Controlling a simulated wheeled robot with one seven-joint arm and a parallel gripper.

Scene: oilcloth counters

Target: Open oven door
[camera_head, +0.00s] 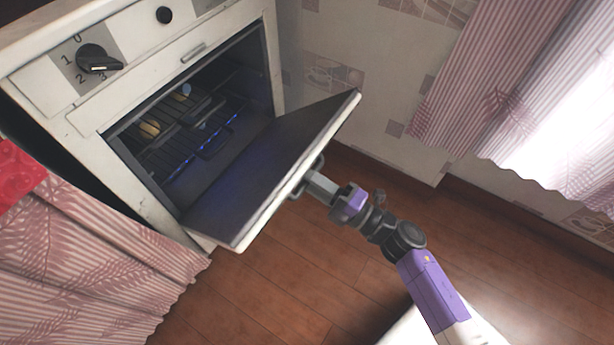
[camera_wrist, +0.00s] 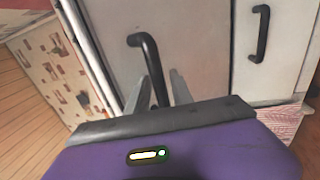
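The white oven (camera_head: 120,100) stands at the upper left in the head view. Its door (camera_head: 270,170) is partly open, tilted down and out from the front, and the cavity shows inside. My gripper (camera_head: 310,184) is at the outer face of the door, by its handle. In the wrist view the dark handle (camera_wrist: 146,50) runs down to my gripper's fingers (camera_wrist: 164,88), which stand on either side of its lower part. I cannot tell whether they press on it. The far end of the handle is partly hidden by my gripper.
Wire racks (camera_head: 190,125) with some food on them sit in the oven. A dark knob (camera_head: 95,58) is on its front panel. Pink striped curtains (camera_head: 90,260) hang at the lower left and upper right. The brown wooden floor (camera_head: 270,290) below the door is clear. Another dark handle (camera_wrist: 262,33) shows in the wrist view.

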